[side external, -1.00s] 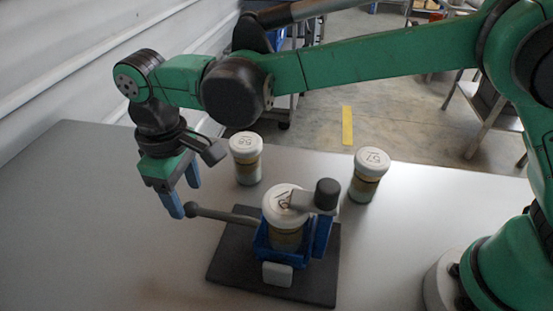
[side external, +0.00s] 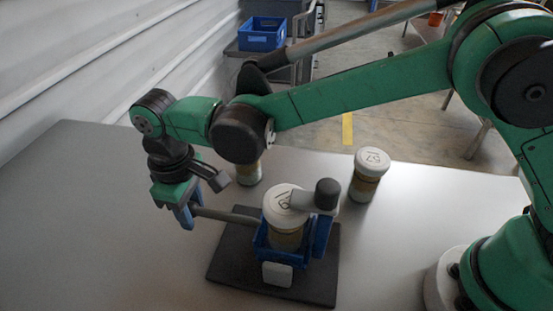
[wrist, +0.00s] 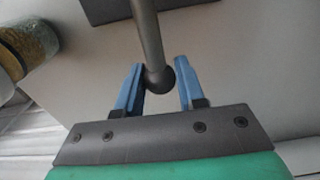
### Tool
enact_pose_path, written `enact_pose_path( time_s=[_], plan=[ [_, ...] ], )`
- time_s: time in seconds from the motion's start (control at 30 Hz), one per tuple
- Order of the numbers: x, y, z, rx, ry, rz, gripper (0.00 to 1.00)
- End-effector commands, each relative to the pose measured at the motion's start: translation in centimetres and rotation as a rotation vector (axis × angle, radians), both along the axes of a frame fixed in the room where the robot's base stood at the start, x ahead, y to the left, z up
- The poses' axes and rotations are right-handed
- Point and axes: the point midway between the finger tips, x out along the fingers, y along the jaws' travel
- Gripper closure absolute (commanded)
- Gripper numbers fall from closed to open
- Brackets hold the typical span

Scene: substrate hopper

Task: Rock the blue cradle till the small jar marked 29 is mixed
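The blue cradle (side external: 263,243) stands on a dark base plate (side external: 235,262) and holds a white-lidded jar (side external: 284,208). A grey arm with a dark knob lies over that lid and covers part of its mark; I cannot read it surely as 29. The cradle's grey handle (side external: 225,214) reaches left to my gripper (side external: 187,214). In the wrist view, the handle's ball end (wrist: 160,79) is between the blue fingers of my gripper (wrist: 158,72). The left finger is close to the ball, and a gap shows at the right finger.
The table (side external: 100,230) is clear at left. A blue crate (side external: 262,34) is in the background.

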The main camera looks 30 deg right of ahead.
Motion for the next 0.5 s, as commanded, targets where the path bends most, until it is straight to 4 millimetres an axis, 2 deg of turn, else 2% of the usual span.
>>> enact_pose_path(
  time_s=[0.27,0.5],
  plan=[
    [0.0,0.0,-0.2,0.000,0.000,0.000,0.85],
    [0.0,0.0,-1.9,0.000,0.000,0.000,0.85]
  ],
)
